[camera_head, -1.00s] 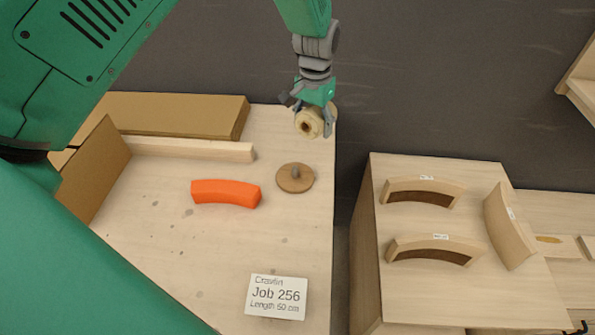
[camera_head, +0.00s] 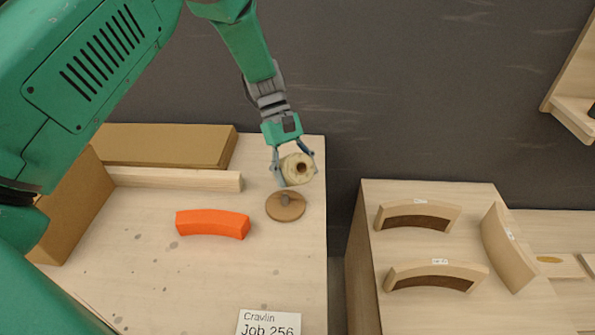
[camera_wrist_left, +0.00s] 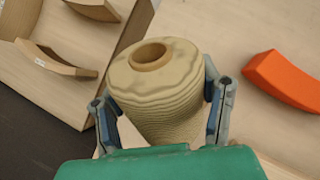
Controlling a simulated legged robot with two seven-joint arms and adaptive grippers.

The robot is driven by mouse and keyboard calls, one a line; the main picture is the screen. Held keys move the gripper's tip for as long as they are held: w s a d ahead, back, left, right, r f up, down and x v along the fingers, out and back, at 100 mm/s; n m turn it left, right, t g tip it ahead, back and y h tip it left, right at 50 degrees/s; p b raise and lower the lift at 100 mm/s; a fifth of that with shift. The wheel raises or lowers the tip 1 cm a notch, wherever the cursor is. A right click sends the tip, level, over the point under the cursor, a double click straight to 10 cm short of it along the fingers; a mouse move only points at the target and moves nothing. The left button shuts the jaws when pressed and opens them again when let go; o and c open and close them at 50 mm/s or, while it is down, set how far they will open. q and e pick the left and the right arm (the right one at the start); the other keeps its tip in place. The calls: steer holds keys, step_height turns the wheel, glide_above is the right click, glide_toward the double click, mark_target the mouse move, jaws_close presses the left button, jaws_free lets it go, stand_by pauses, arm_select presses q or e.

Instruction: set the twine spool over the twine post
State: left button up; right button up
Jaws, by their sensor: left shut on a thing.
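The twine spool (camera_head: 298,169) is a beige wound roll with a hole through its core. My left gripper (camera_head: 295,165) is shut on it and holds it tilted, the hole facing the head camera. In the left wrist view the spool (camera_wrist_left: 158,85) sits between both fingers, its open core (camera_wrist_left: 151,56) showing. The twine post (camera_head: 285,199) is a short grey peg on a round wooden base (camera_head: 287,212) on the left table. The spool is above and a little behind the post, apart from it. The post is hidden in the wrist view. My right gripper is not in view.
An orange curved block (camera_head: 212,223) lies left of the post; it also shows in the wrist view (camera_wrist_left: 284,78). A wooden bar (camera_head: 180,179) and cardboard box (camera_head: 165,145) lie behind. A job card (camera_head: 268,324) is in front. Curved wooden pieces (camera_head: 418,215) stand on the right-hand table.

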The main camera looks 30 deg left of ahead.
mark_target(288, 185)
arm_select(q)
steer(key=n+t+h, duration=0.1)
steer(key=n+h, duration=0.1)
steer(key=n, duration=0.1)
steer(key=r+n+t+h+b, duration=0.1)
steer(key=n+h, duration=0.1)
steer(key=shift+s+r+t, duration=0.1)
steer(key=shift+s+t, duration=0.2)
steer(key=n+t+h, duration=0.1)
steer(key=r+n+t+b, duration=0.1)
steer(key=n+t, duration=0.1)
steer(key=shift+d+r+t+h, duration=0.2)
steer(key=shift+t+h, duration=0.1)
steer(key=shift+h, duration=0.1)
steer(key=n+t, duration=0.1)
steer(key=t, duration=0.1)
steer(key=r+n+t, duration=0.1)
steer(key=n, duration=0.1)
steer(key=shift+a+r+t+h+b, duration=0.2)
steer(key=shift+a+t+h+b, duration=0.2)
steer(key=shift+s+a+r+n+t+b, duration=0.1)
steer(key=shift+a+r+n+t+b, duration=0.3)
steer(key=shift+n+t, duration=0.5)
steer(key=shift+a+r+n+t+b, duration=0.2)
steer(key=shift+a+r+n+t, duration=0.25)
steer(key=shift+t, duration=0.75)
steer(key=shift+d, duration=0.1)
steer(key=shift+f, duration=0.1)
steer(key=shift+f+b, duration=2.3)
steer(key=shift+f, duration=0.3)
